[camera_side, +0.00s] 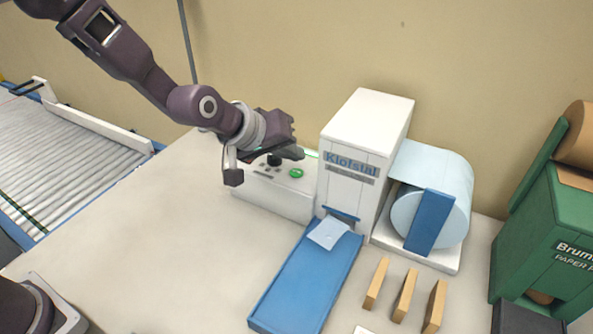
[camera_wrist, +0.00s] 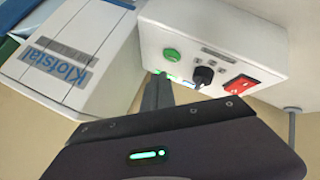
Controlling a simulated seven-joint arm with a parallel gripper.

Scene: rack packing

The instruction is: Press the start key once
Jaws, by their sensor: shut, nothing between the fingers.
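The start key appears to be the round green button on the white control box (camera_side: 262,192); no label on it can be read. The green button (camera_side: 296,173) is on the box's top face, and it also shows in the wrist view (camera_wrist: 170,55). My gripper (camera_side: 298,154) is shut and empty, just above the box near the green button. In the wrist view its dark fingers (camera_wrist: 158,84) reach toward the panel beside a small green glow, below the green button in the picture. A gap to the button seems visible there.
A black knob (camera_wrist: 203,76) and a red switch (camera_wrist: 240,86) share the panel. The white Klofstal machine (camera_side: 365,140) stands right of the box, with a blue chute (camera_side: 308,285) holding a pale blue sheet (camera_side: 328,233). Small tan blocks (camera_side: 405,295) stand at the front right.

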